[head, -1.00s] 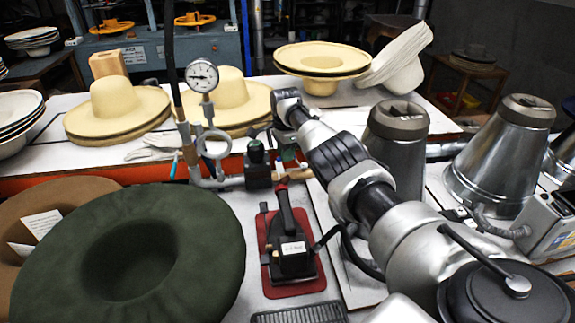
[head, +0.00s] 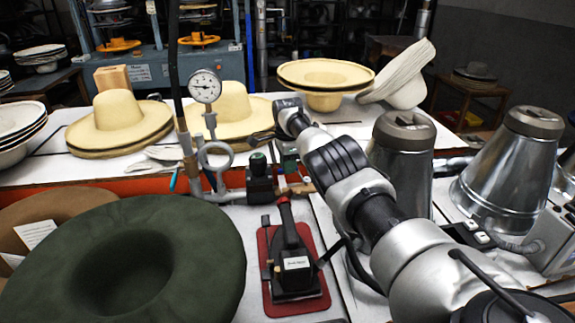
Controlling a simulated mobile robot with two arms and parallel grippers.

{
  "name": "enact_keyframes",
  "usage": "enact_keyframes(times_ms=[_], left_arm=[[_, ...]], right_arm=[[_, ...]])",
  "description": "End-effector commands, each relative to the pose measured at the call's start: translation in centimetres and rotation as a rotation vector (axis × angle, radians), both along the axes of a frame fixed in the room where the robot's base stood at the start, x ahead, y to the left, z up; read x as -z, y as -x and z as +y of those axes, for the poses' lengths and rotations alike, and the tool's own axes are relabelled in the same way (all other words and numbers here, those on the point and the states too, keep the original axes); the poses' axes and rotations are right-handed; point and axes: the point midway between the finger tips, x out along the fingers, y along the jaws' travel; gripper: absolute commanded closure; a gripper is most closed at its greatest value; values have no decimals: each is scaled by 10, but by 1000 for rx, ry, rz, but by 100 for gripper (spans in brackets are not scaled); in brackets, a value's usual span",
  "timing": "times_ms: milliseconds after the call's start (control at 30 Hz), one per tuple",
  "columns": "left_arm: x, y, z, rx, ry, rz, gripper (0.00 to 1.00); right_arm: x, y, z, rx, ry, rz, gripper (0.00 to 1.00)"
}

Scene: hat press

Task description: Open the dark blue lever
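A small device with a dark, near-black lever (head: 288,224) stands on a red plate (head: 312,303) at the lower middle of the head view. The lever has a red tip and points away from me, toward the back. Its dark blue colour is not clear to see. My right arm comes in from the lower right, and my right gripper (head: 268,138) is beyond the device, near a green-topped valve (head: 258,164). It is apart from the lever in the picture. Its fingers are small and partly hidden by the wrist, so their opening is unclear. My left gripper is out of view.
A large dark green hat (head: 205,250) lies left of the device. A pressure gauge (head: 205,86) on a pipe stands behind it. Metal cones (head: 510,160) stand at the right. Straw hats (head: 118,115) rest on the white table behind.

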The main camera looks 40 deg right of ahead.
Motion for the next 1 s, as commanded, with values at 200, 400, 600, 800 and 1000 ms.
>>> enact_keyframes(times_ms=[200,400,600,800,1000], left_arm=[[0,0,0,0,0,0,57],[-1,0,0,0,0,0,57],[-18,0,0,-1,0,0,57],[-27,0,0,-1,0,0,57],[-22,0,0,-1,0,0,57]], right_arm=[[0,0,0,0,-1,-1,55],[-1,0,0,0,-1,0,55],[-24,0,0,0,-2,-2,55],[-62,0,-1,1,0,-5,55],[-94,0,-1,1,-1,-3,55]])
